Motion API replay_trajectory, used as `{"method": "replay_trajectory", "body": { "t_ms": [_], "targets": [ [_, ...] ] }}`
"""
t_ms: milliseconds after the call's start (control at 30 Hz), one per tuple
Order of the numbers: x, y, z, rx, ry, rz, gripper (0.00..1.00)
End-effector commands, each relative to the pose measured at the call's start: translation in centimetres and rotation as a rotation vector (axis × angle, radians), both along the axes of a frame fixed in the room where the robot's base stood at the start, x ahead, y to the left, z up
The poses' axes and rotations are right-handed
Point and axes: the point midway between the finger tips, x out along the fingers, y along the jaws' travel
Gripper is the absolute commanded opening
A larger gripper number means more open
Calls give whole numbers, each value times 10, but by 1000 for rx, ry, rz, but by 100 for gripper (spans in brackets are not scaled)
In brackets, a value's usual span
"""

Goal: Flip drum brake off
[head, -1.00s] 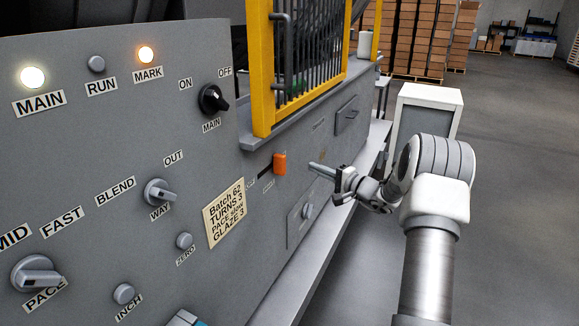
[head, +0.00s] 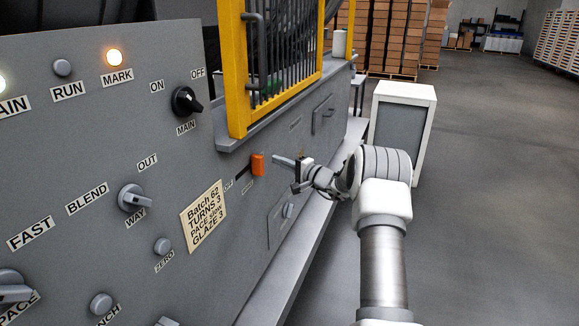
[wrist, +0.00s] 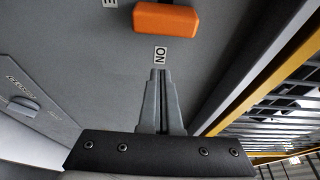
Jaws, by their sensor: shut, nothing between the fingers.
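The orange brake lever (head: 257,164) sits at the right end of a dark slot on the grey panel, beside the yellow guard. A small label at the slot's left end appears to read OFF. In the wrist view, the orange lever (wrist: 166,19) is at the top, with an ON label (wrist: 160,56) just below it. My gripper (head: 276,161) is shut and empty, to the right of the lever, with a small gap in the picture. In the wrist view, my gripper's fingertips (wrist: 160,74) are together just short of the ON label, pointing toward the lever.
The yellow guard frame (head: 238,75) and its ledge stand above the lever. A paper batch note (head: 204,216) and knobs are to the left. A latch handle (head: 323,114) is on the panel behind my gripper. A white cabinet (head: 404,92) stands right; open floor lies beyond.

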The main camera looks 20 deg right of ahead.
Motion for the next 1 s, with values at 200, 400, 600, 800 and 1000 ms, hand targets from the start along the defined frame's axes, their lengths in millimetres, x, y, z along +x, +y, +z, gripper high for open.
{"method": "replay_trajectory", "body": {
  "t_ms": [200, 400, 600, 800, 1000],
  "targets": [
    [22, 15, 1, 0, 1, 0, 0],
    [7, 28, 0, 0, 2, 0, 0],
    [-2, 37, 0, 0, 0, 0, 0],
    [-5, 39, 0, -1, 0, 0, 0],
    [-5, 39, 0, -1, 0, 0, 0]
  ]
}}
